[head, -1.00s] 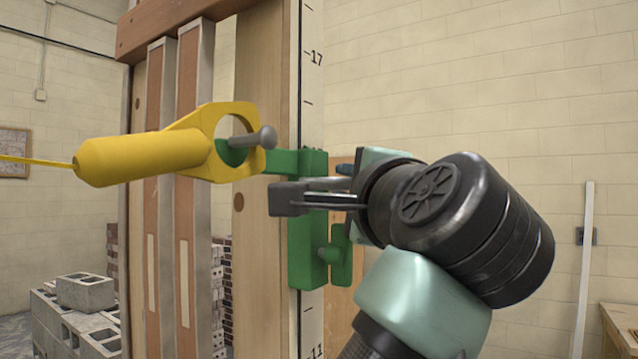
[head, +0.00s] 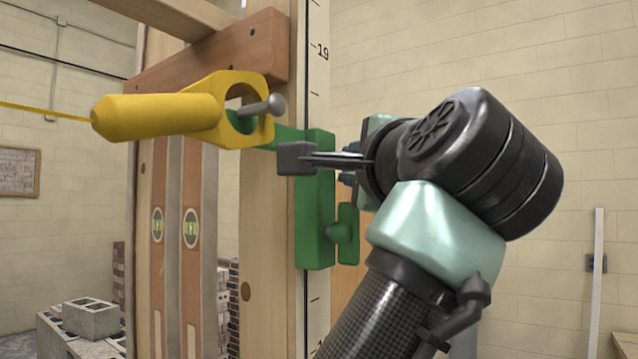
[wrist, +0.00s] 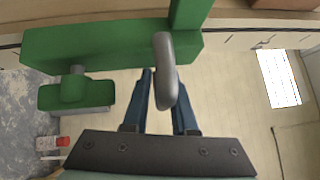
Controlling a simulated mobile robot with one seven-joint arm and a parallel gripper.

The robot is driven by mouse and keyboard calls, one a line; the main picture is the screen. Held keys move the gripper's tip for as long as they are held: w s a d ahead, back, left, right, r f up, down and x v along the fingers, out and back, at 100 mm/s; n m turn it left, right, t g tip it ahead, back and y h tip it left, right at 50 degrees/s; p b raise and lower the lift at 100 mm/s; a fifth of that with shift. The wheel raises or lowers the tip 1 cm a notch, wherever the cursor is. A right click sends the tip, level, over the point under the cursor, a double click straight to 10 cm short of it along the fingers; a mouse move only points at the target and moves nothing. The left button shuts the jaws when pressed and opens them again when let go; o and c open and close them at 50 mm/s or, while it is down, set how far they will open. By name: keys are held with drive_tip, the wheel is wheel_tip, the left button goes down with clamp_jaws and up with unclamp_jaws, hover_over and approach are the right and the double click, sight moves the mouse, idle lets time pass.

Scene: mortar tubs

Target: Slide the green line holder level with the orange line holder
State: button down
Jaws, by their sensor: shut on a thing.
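The green line holder (head: 316,205) sits on the upright wooden pole beside its numbered scale, its top a little below the 19 mark. A yellow line block (head: 165,115) hangs on this pin with a yellow line running left. My gripper (head: 296,158) is shut on the green line holder at its upper part; the exact contact is partly hidden. In the wrist view the holder's green body (wrist: 95,48) lies across the fingertips. The orange line holder is not in view.
A reddish wooden crossbar (head: 215,65) is fixed across the posts just above and behind the yellow block. Two spirit levels (head: 190,260) stand left of the pole. Grey concrete blocks (head: 92,318) are stacked at lower left.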

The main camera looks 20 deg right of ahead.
wheel_tip(320, 180, up, 7)
drive_tip(key=p, duration=0.3)
drive_tip(key=shift+f, duration=0.15)
drive_tip(key=shift+s, duration=0.1)
drive_tip(key=c, duration=0.9)
unclamp_jaws()
drive_tip(key=shift+o, duration=0.3)
drive_tip(key=shift+f, duration=0.35)
